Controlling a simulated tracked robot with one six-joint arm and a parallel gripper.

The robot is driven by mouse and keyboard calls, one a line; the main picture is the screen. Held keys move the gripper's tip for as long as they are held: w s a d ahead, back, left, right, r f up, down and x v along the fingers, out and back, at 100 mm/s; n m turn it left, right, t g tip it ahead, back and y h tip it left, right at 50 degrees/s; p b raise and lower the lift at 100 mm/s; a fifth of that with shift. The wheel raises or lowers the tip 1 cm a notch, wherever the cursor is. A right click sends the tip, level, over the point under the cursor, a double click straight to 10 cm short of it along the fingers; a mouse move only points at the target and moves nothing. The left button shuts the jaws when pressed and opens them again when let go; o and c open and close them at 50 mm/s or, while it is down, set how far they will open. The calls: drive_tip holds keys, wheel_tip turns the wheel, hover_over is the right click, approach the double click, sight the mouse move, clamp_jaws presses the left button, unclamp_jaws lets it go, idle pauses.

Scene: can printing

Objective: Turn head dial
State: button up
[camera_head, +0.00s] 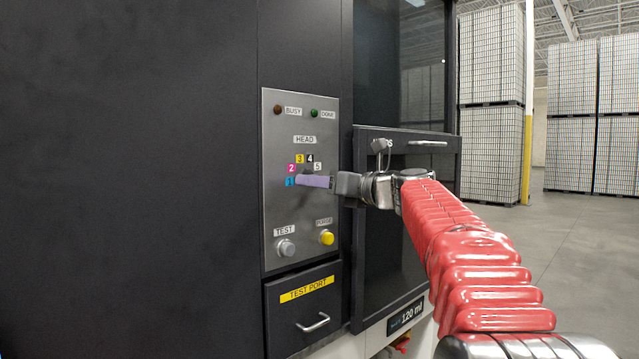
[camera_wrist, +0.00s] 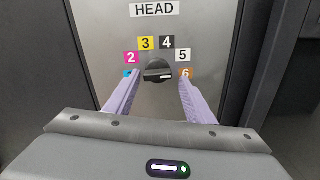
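The head dial (camera_wrist: 157,70) is a dark round knob under the HEAD label (camera_wrist: 154,10). Coloured number tags 2 to 6 arc around it, with a blue tag at lower left mostly behind a finger. Its pale pointer mark looks turned to the right, toward the orange 6 (camera_wrist: 186,73). My gripper (camera_wrist: 160,77) is open, with one lilac finger on each side of the dial and a gap to it on both sides. In the head view my gripper (camera_head: 299,180) reaches the panel from the right, and its fingers hide much of the dial.
The grey panel (camera_head: 272,222) also has BUSY (camera_head: 277,109) and DONE (camera_head: 314,113) lamps, a grey TEST button (camera_head: 286,248) and a yellow PURGE button (camera_head: 327,237). Below is the TEST PORT drawer (camera_head: 300,320). A dark cabinet door (camera_head: 380,285) stands right of the panel.

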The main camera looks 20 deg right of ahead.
drive_tip(key=shift+o, duration=0.2)
drive_tip(key=shift+s+r, duration=0.15)
drive_tip(key=v, duration=1.3)
drive_tip(key=shift+s, duration=0.25)
drive_tip(key=shift+d, duration=0.1)
drive_tip(key=shift+c, duration=0.4)
